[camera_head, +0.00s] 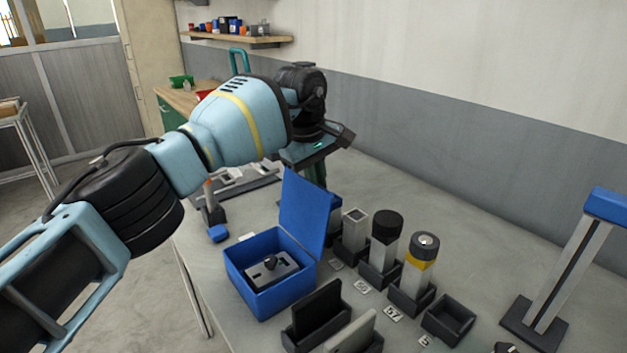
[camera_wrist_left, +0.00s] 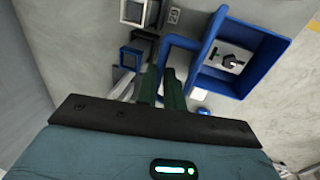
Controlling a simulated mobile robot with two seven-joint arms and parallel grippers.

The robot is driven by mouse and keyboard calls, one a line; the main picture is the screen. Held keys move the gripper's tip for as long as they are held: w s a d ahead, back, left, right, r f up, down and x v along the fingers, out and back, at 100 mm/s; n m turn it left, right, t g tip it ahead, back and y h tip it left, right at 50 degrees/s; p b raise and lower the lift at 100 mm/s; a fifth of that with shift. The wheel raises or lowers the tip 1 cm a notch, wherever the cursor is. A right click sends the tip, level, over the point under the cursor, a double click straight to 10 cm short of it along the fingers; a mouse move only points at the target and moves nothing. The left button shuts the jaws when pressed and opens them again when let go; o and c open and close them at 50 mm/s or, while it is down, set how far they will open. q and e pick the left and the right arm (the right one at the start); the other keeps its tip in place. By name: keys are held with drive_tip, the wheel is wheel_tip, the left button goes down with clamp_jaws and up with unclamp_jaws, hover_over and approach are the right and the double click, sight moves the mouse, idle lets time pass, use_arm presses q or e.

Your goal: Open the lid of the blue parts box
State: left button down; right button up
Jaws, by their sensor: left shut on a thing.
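The blue parts box (camera_head: 272,301) stands on the table with its lid (camera_head: 301,212) raised, roughly upright along its right side. A grey plate with a black knob (camera_head: 271,267) lies inside the open box. My left gripper (camera_head: 317,178) comes down from above behind the lid's far upper side. The open box (camera_wrist_left: 272,62) also shows there, to the right of the fingers. The lid partly hides the fingers in the head view. My right gripper is in neither view.
Right of the box stand a grey square tube (camera_head: 355,235), a black-capped post (camera_head: 386,238) and a yellow-banded post (camera_head: 420,262) in dark holders. An empty dark tray (camera_head: 449,320) and a blue-topped stand (camera_head: 560,280) are farther right. The table's back right is clear.

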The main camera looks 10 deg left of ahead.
use_arm(q)
drive_tip(key=shift+d+f, duration=0.1)
drive_tip(key=shift+f, duration=0.25)
drive_tip(key=c, duration=1.5)
unclamp_jaws()
drive_tip(key=shift+r, duration=0.1)
drive_tip(key=shift+w+r, duration=0.1)
drive_tip(key=shift+r, duration=0.6)
wheel_tip(320, 180, up, 6)
drive_tip(key=s+a, duration=0.1)
drive_tip(key=shift+r, duration=0.25)
drive_tip(key=shift+s, duration=0.1)
